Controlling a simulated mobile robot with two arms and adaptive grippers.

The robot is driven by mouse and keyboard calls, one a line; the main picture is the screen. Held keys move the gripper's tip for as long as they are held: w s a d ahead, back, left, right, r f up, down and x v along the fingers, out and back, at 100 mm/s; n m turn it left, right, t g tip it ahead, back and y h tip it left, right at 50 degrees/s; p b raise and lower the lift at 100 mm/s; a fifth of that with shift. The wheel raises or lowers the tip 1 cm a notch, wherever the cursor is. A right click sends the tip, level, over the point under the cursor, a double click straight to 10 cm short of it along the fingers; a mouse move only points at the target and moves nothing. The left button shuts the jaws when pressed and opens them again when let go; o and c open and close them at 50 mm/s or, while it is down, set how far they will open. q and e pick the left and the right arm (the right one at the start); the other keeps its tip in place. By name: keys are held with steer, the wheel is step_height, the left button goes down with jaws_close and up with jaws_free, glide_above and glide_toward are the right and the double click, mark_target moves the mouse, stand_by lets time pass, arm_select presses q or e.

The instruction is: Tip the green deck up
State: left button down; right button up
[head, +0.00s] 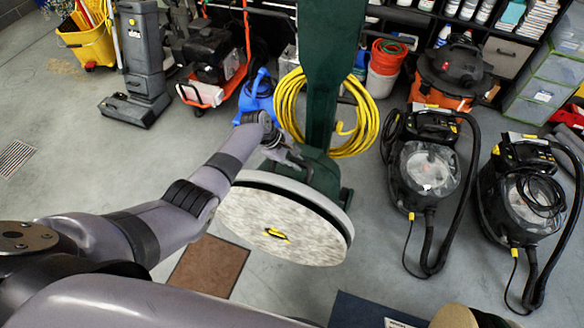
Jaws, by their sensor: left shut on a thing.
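The green deck (318,172) belongs to a floor buffer with a tall green column (322,65). The deck is tipped, so the large pale round pad (255,210) on its underside faces me, with a small yellow and dark piece (277,235) near its middle. My left gripper (290,158) is at the deck's upper left side, just above the pad rim, and is shut on the deck. Its fingertips are small and partly hidden against the deck. My right gripper is not in view.
A yellow cable (359,142) hangs in a coil on the column. Two black vacuums (428,172) with hoses stand to the right. A brown mat (208,266) lies below left of the pad, and a dark blue mat (360,312) at the bottom. Grey floor is free at left.

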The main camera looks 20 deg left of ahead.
arm_select(q)
steer(key=shift+w+r, duration=0.2)
steer(key=shift+w, duration=0.4)
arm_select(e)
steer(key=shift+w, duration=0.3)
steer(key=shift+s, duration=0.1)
arm_select(q)
steer(key=c, duration=1.4)
jaws_free()
steer(key=shift+c, duration=0.2)
steer(key=shift+r, duration=0.1)
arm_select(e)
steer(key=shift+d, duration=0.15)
arm_select(q)
steer(key=v, duration=1.1)
steer(key=shift+r, duration=0.4)
steer(key=shift+s+a, duration=0.1)
steer(key=shift+a, duration=0.1)
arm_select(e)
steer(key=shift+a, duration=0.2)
